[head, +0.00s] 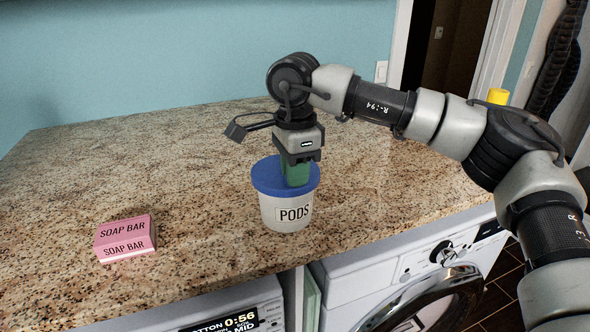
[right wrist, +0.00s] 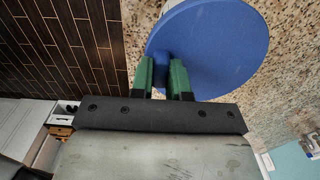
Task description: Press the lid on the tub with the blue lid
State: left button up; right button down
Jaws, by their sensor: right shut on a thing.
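The white tub (head: 272,212), labelled PODS, stands upright near the front edge of the granite counter. Its round blue lid (head: 266,178) lies over the tub's mouth and looks about level; I cannot tell whether it is fully seated. My right gripper (head: 297,174) points down onto the lid, its green fingers partly hiding the middle. In the right wrist view, the right gripper (right wrist: 163,75) has its fingers on both sides of a blue knob on the lid (right wrist: 217,50), shut on it. My left gripper is not in view.
A pink soap bar box (head: 125,238) lies on the counter (head: 180,150) to the left of the tub. Washing machines (head: 410,265) stand under the counter's front edge. The counter behind and left of the tub is clear.

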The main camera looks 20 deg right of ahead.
jog(key=c, duration=0.5)
grip_release()
jog(key=shift+c, duration=0.2)
jog(key=shift+r, duration=0.15)
jog(key=shift+r+p, duration=2.8)
jog(key=shift+r, duration=1.1)
grip_shut()
jog(key=shift+f, duration=0.25)
